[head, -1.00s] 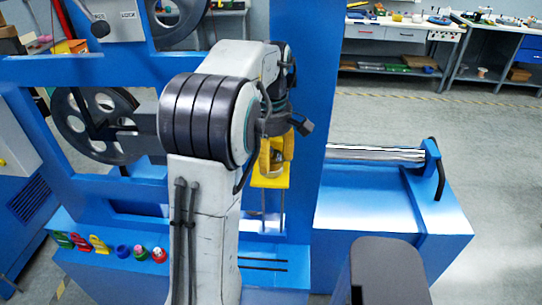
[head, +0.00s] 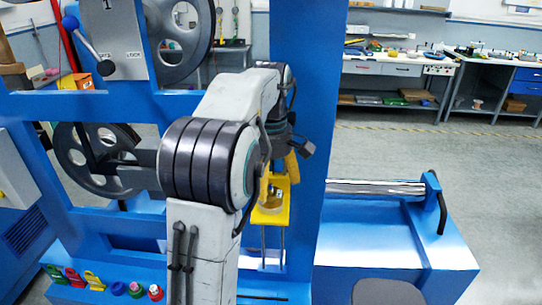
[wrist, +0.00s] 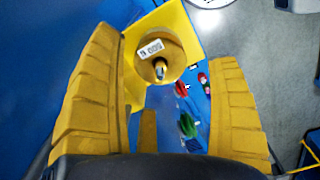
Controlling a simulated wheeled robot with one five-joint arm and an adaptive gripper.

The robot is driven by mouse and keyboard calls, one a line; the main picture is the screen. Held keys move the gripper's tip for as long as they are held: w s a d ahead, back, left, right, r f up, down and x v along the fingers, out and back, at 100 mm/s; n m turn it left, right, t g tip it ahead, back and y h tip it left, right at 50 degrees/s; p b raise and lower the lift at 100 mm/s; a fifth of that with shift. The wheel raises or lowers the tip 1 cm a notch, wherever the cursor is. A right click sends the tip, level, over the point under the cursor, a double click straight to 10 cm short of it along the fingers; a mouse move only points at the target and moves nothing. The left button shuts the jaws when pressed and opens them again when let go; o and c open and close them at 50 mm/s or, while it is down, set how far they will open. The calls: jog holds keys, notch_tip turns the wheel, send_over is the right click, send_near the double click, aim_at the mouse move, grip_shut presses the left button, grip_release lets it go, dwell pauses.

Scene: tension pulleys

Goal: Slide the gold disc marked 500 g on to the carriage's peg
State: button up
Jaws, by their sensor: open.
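The gold disc (wrist: 148,64) lies flat on the yellow carriage (wrist: 190,17) in the wrist view, its white label facing me; the label print is too blurred to read. The carriage's peg (wrist: 160,66) shows through the disc's middle, so the disc sits around it. My gripper (wrist: 165,52) is open, with a finger apart on either side of the disc. In the head view the disc (head: 267,208) rests on the carriage (head: 268,217), and my gripper (head: 279,180) is just above it, partly hidden by my arm.
The blue frame's upright (head: 300,90) stands close to my gripper. A shiny roller (head: 375,188) lies to the right. Red (head: 75,276) and green (head: 93,281) pieces and small round knobs (head: 135,289) line the blue ledge at lower left. A large grey pulley (head: 100,160) is behind my arm.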

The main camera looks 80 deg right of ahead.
jog(key=shift+r, duration=4.1)
jog(key=shift+w, duration=0.2)
jog(key=w+a+f+n+t+h, duration=0.1)
jog(key=w+a, duration=0.7)
jog(key=w, duration=0.3)
jog(key=w+a+f+h, duration=0.1)
jog(key=w+a, duration=0.7)
jog(key=w, duration=0.3)
jog(key=a+f+t, duration=0.1)
jog(key=a+f, duration=0.3)
jog(key=a, duration=0.4)
jog(key=s+a+f+t+y+b, duration=0.1)
jog(key=a+f, duration=0.3)
jog(key=a, duration=0.3)
jog(key=a+f+n+t+y, duration=0.1)
jog(key=a+f, duration=0.3)
jog(key=a, duration=0.4)
jog(key=shift+s+a+t+b, duration=0.25)
jog(key=shift+a+t+b, duration=0.05)
jog(key=shift+a+t, duration=0.1)
